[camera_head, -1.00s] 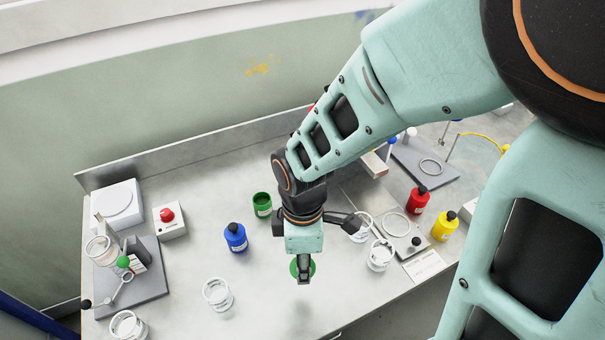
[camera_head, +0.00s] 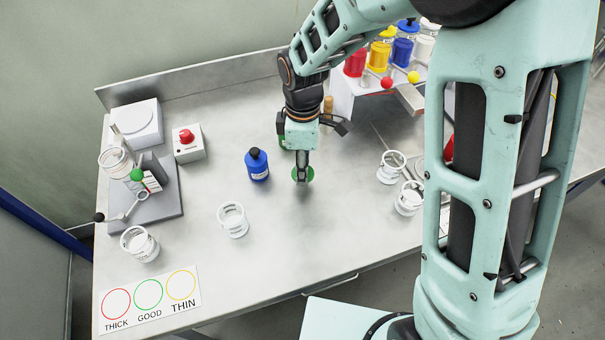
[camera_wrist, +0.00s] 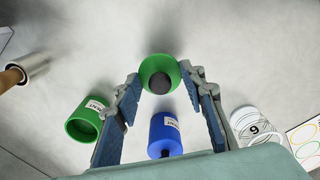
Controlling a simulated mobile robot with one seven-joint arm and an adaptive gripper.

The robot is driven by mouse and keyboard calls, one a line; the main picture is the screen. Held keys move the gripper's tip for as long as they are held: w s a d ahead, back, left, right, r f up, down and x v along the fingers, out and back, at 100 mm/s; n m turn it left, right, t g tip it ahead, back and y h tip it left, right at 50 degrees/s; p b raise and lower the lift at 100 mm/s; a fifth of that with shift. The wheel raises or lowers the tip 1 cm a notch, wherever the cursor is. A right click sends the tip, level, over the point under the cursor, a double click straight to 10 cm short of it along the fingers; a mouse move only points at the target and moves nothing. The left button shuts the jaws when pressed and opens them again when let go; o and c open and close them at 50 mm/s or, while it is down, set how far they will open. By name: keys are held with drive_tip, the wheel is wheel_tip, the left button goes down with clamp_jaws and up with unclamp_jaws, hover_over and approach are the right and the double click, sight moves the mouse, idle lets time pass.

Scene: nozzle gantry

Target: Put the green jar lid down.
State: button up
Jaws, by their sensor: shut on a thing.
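The green jar lid (camera_head: 310,174) is a green disc; its dark knob shows in the wrist view (camera_wrist: 160,74). My gripper (camera_head: 301,178) is shut on the lid, with a fingertip at each side of it in the wrist view. The lid appears a little above the bare tabletop, though the exact gap is hard to tell. The open green jar (camera_wrist: 84,122) stands at the left of the wrist view, apart from the lid.
A blue bottle (camera_head: 257,165) stands left of my gripper. White ring-like cups stand to the left (camera_head: 233,220) and right (camera_head: 391,168). A card with three circles (camera_head: 150,297) lies at the front left. The steel table (camera_head: 290,240) is clear in front of the lid.

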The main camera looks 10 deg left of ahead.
drive_tip(key=f+b, duration=0.1)
drive_tip(key=f, duration=0.1)
drive_tip(key=f+b, duration=0.1)
drive_tip(key=f, duration=0.1)
drive_tip(key=shift+w+a+b, duration=0.15)
drive_tip(key=shift+w+b, duration=0.15)
drive_tip(key=shift+b, duration=0.05)
drive_tip(key=shift+r, duration=0.15)
drive_tip(key=o, duration=0.3)
drive_tip(key=shift+f, duration=0.2)
drive_tip(key=o, duration=0.4)
drive_tip(key=shift+o, duration=0.2)
wheel_tip(320, 180, up, 12)
drive_tip(key=shift+r+p, duration=0.2)
drive_tip(key=shift+p, duration=0.15)
